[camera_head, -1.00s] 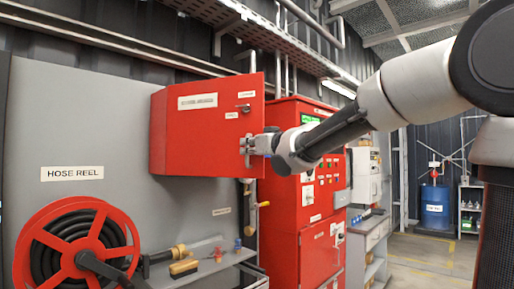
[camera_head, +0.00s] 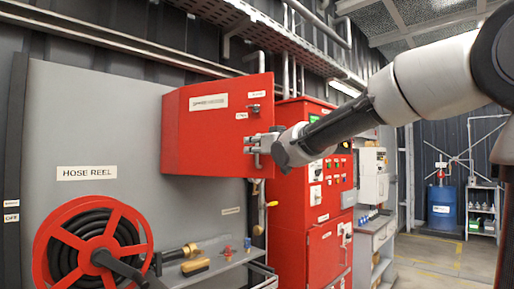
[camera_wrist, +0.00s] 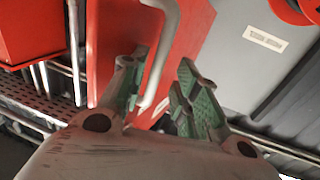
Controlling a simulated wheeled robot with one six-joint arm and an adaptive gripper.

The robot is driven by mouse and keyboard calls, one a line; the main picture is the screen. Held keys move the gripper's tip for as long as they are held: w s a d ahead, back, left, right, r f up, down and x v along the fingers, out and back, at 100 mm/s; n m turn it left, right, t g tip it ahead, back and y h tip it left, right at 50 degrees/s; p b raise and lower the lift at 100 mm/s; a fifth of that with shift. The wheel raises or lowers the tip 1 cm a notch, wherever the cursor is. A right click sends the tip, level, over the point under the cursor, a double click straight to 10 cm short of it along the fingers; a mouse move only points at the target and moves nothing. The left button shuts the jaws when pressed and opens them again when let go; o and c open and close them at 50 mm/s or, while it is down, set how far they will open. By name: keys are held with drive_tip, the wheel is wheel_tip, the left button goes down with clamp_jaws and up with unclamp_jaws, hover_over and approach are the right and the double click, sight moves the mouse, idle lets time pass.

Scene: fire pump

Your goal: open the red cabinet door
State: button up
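The red cabinet (camera_head: 180,130) hangs on the grey wall panel in the head view. Its red door (camera_head: 215,140) carries white labels and a small dark latch. My gripper (camera_head: 262,146) is at the door's right edge, at handle height. In the wrist view the door (camera_wrist: 195,40) fills the middle, with a grey bar handle (camera_wrist: 166,55) in front of it. My gripper (camera_wrist: 160,95) has its two green-padded fingers apart, on either side of the handle. The handle looks closer to the left finger; contact is unclear. I cannot tell whether the door stands ajar.
A hose reel (camera_head: 95,245) stands lower left, beside a shelf (camera_head: 215,265) with brass fittings. A red control cabinet (camera_head: 305,200) stands right of and behind the door. Pipes and a perforated tray (camera_head: 290,40) run above. Open floor (camera_head: 430,262) lies at the right.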

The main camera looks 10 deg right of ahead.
drive_tip(key=shift+d+f, duration=0.1)
drive_tip(key=v, duration=1.2)
drive_tip(key=shift+c, duration=0.5)
